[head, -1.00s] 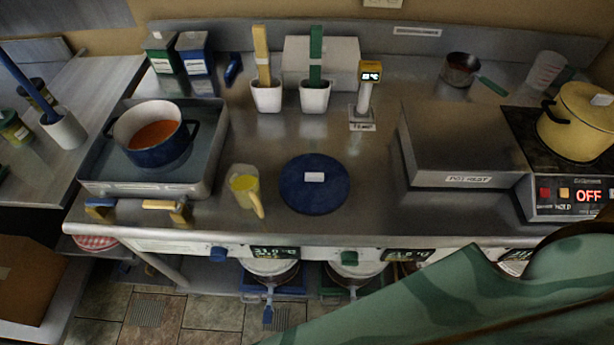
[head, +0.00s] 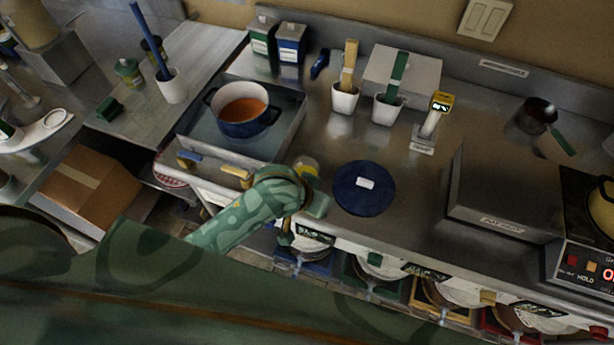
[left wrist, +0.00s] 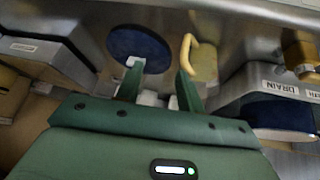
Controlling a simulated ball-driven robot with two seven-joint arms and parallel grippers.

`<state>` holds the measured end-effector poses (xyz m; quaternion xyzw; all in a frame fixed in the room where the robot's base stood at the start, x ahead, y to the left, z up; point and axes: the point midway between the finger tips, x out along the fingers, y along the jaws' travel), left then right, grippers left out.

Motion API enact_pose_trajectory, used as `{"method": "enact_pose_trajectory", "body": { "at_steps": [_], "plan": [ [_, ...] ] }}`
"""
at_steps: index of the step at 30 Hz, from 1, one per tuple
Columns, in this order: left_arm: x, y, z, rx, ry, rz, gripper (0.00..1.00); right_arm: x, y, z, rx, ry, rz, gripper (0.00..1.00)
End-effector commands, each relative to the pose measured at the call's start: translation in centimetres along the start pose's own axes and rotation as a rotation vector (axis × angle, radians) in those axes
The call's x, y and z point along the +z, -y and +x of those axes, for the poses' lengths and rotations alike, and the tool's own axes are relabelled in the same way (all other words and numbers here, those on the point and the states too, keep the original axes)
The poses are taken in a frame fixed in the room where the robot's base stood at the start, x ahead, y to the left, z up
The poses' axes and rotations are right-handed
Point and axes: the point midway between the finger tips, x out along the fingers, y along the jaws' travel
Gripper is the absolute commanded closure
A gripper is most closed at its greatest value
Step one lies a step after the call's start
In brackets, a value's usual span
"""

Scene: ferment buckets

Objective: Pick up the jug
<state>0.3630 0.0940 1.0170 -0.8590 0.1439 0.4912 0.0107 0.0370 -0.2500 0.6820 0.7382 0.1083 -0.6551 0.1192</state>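The yellow jug (head: 306,167) stands near the front edge of the steel counter, mostly hidden behind my left gripper in the head view. In the left wrist view the jug (left wrist: 204,63) and its pale yellow handle (left wrist: 186,50) show just beyond the right-hand fingertip. My left gripper (left wrist: 160,74) is open, with nothing visible between its two green fingers. In the head view my left gripper (head: 316,203) is at the counter's front edge, and its fingers cannot be made out. My right gripper is not in view.
A blue round mat (head: 364,188) lies right of the jug. A tray (head: 205,152) with a blue pot (head: 242,110) stands left. White cups (head: 345,98) with tools stand behind. Lidded buckets (head: 375,265) sit below the counter. Counter space behind the mat is clear.

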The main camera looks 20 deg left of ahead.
Motion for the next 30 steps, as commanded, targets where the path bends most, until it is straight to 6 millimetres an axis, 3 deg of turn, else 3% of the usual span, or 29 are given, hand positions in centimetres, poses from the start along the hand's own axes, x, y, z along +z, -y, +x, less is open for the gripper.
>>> {"method": "enact_pose_trajectory", "body": {
  "at_steps": [1, 4, 8, 11, 15, 20, 23, 30],
  "plan": [
    [-1.6, -1.5, -0.2, 0.039, 0.008, -0.042, 0.62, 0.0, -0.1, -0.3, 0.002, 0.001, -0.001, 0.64],
    [-3.4, -4.4, -0.6, 0.108, 0.077, -0.169, 0.62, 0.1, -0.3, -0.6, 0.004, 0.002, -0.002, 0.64],
    [-4.8, -6.0, -1.4, 0.097, 0.226, -0.364, 0.62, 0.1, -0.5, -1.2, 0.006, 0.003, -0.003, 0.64],
    [-5.3, -4.8, -2.3, -0.022, 0.342, -0.554, 0.62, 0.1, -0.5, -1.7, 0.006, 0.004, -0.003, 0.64],
    [-5.9, -1.1, -3.7, -0.24, 0.417, -0.805, 0.62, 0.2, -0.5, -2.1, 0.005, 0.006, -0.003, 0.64],
    [-6.1, 1.4, -4.3, -0.377, 0.428, -0.958, 0.62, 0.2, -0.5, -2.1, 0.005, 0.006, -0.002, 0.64],
    [-5.1, 1.8, -3.1, -0.397, 0.433, -0.983, 0.62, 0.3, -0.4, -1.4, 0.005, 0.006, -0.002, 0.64],
    [-2.0, 2.5, 2.1, -0.394, 0.434, -0.983, 0.62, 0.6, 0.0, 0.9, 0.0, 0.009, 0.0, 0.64]
  ]
}}
